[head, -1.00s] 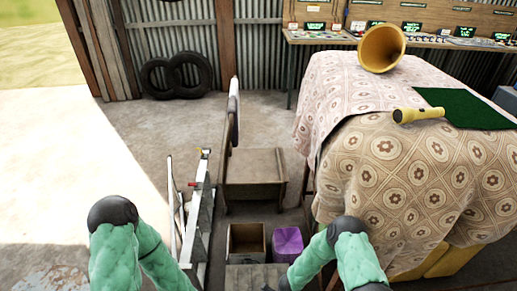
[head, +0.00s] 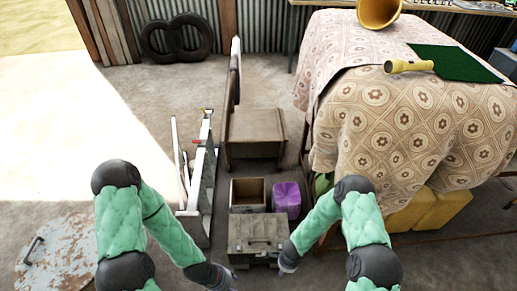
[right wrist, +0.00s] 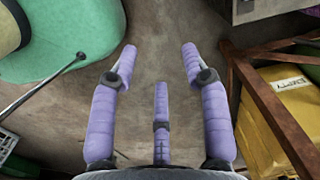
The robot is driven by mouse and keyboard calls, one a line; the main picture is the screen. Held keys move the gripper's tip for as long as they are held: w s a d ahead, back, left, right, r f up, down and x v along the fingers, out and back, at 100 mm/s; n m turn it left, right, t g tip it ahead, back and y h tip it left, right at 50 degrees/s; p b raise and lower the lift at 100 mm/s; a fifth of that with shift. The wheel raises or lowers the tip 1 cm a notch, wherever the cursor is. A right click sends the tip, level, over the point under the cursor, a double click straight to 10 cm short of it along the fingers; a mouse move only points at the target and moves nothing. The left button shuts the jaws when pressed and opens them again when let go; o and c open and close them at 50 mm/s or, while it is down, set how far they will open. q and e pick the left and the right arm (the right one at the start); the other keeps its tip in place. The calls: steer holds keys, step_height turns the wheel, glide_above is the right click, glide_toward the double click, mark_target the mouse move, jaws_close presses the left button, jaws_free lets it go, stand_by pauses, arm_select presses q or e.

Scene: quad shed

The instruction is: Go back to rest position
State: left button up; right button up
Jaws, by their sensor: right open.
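My right gripper (head: 285,264) hangs low at the bottom centre of the head view, beside a grey-brown box with a handle (head: 256,232). In the right wrist view the right gripper (right wrist: 160,58) has its purple fingers spread wide, with only bare floor between them. It holds nothing. My left gripper (head: 222,279) is at the bottom edge of the head view, left of that box. It is small and partly cut off, so its fingers cannot be read. Both green-sleeved arms are bent, with their forearms angled inward.
A cloth-covered table (head: 390,110) stands at right, with a yellow flashlight (head: 408,66), green mat (head: 458,62) and brass horn (head: 378,12). An open box (head: 247,181), purple container (head: 286,198) and wooden cart (head: 255,130) stand ahead. Yellow boxes (head: 440,210) sit under the table.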

steer(key=s+r+n+y+p, duration=0.1)
steer(key=s+r+n, duration=0.4)
steer(key=r, duration=0.3)
steer(key=s+a+r+n+y+p, duration=0.1)
steer(key=s+r+n+y+p, duration=0.1)
steer(key=s+r+n, duration=0.3)
step_height(320, 180, up, 3)
steer(key=shift+a+f+n+y, duration=0.1)
steer(key=shift+a+n+y, duration=0.2)
steer(key=shift+n, duration=0.8)
stand_by(0.4)
